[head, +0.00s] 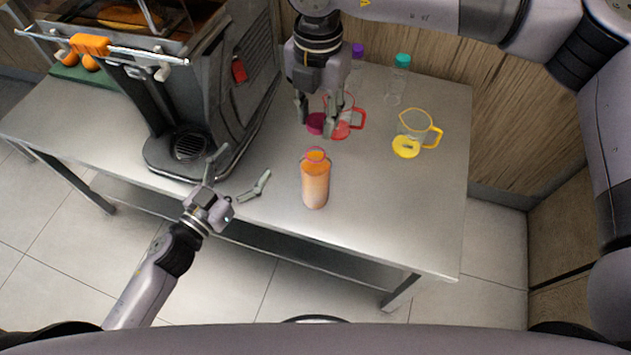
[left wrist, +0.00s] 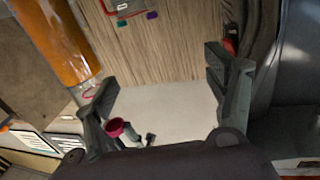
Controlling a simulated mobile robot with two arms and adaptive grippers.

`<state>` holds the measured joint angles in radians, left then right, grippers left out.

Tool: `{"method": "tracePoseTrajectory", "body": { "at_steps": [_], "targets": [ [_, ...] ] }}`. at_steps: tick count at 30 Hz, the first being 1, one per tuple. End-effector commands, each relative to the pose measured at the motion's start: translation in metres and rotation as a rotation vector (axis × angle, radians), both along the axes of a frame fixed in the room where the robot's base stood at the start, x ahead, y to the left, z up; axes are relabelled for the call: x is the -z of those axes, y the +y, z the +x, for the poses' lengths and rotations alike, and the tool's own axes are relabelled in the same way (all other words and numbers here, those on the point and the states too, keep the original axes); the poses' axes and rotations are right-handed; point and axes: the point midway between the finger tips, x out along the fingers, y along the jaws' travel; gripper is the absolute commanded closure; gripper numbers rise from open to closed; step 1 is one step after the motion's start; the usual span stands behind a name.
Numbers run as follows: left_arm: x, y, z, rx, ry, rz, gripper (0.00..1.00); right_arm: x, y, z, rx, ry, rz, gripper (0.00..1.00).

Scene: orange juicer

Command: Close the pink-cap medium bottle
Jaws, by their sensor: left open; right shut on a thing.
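The medium bottle (head: 315,185), filled with orange juice, stands upright and uncapped near the middle of the table, with a pink ring at its neck. The left wrist view shows its orange body (left wrist: 62,40) large at the upper left. The pink cap (head: 316,123) is between the fingertips of my right gripper (head: 317,127), behind the bottle and apart from it. A pink round thing (left wrist: 115,127), likely the cap, shows low in the left wrist view. My left gripper (head: 241,170) is open and empty, left of the bottle; its fingers also show in the left wrist view (left wrist: 162,78).
The dark juicer (head: 215,110) stands on the table (head: 400,220) at the left. A red-handled jug (head: 358,119) is close behind my right gripper. A yellow-handled jug (head: 433,130), a teal-capped bottle (head: 398,80) and a purple-capped bottle (head: 357,60) stand farther back. The front right is clear.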

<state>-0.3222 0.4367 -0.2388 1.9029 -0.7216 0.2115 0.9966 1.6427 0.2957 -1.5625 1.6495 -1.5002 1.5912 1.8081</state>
Motion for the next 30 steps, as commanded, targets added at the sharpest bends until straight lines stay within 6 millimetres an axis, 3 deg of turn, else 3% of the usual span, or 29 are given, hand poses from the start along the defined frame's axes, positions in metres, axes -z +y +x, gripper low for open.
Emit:
{"method": "tracePoseTrajectory", "body": {
  "at_steps": [6,12,24,30],
  "targets": [
    [0.008,-0.036,-0.036,0.349,-0.002,-0.018,0.22,-0.001,0.003,0.001,0.07,0.0,0.0,0.76],
    [0.016,-0.046,-0.055,0.482,0.031,-0.021,0.22,-0.001,0.004,0.001,0.096,0.0,0.0,0.76],
    [0.016,-0.048,-0.056,0.49,0.032,-0.023,0.22,-0.001,0.004,0.001,0.097,0.0,0.001,0.76],
    [0.014,-0.066,-0.045,0.491,0.028,-0.025,0.22,-0.001,0.004,0.001,0.097,0.0,0.001,0.76]
  ]
}}
